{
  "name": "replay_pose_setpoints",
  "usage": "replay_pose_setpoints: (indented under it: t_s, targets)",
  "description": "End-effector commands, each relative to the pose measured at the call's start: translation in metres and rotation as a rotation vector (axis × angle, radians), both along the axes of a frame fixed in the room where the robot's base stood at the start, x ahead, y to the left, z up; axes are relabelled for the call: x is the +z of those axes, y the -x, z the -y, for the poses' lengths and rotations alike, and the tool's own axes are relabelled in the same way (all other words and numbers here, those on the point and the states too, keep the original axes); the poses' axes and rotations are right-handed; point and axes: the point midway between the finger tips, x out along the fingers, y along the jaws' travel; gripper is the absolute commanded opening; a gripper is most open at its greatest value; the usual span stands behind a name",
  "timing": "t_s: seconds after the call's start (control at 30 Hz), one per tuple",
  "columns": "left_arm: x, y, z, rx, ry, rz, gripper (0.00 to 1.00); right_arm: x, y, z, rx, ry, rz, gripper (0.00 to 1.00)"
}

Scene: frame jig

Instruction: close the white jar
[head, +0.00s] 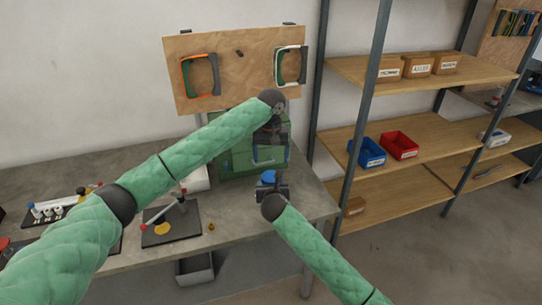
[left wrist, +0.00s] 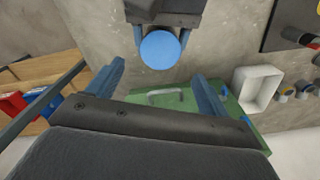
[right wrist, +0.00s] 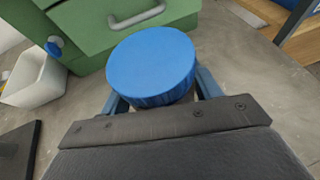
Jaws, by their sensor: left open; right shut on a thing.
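A blue round lid (head: 268,177) with a ribbed side shows at my right gripper (head: 269,190). In the right wrist view the lid (right wrist: 152,62) fills the middle and hides the fingertips. The lid also shows in the left wrist view (left wrist: 160,49). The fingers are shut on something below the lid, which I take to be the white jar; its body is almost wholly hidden. I cannot tell how tightly the lid sits. My left gripper (head: 270,157) is open and empty, behind and above the lid, with its fingers (left wrist: 160,72) apart.
A green cabinet (head: 238,160) with a handle stands behind the grippers. A white open bin (right wrist: 38,80) is beside it. A dark mat (head: 171,232) with small items lies on the grey table (head: 235,230). Shelves (head: 420,130) stand at the right.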

Motion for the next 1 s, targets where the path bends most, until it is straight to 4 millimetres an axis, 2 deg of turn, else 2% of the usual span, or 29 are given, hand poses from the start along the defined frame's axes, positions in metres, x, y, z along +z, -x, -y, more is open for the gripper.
replay_pose_setpoints:
  t_s: [0.17,0.63,0.8,1.0]
  targets:
    - [-0.010,0.000,0.000,0.000,-0.001,-0.002,0.79,0.000,0.000,0.000,0.000,0.000,0.000,0.00]
    - [-0.069,0.000,0.000,-0.001,-0.001,-0.002,0.79,0.000,0.000,0.000,0.000,0.000,0.001,0.00]
    - [-0.078,0.000,0.000,-0.001,0.000,-0.001,0.79,0.001,0.000,0.000,0.000,0.000,0.001,0.00]
    - [-0.080,0.000,0.000,-0.001,0.000,0.000,0.79,0.000,0.000,0.000,0.000,0.000,0.001,0.00]
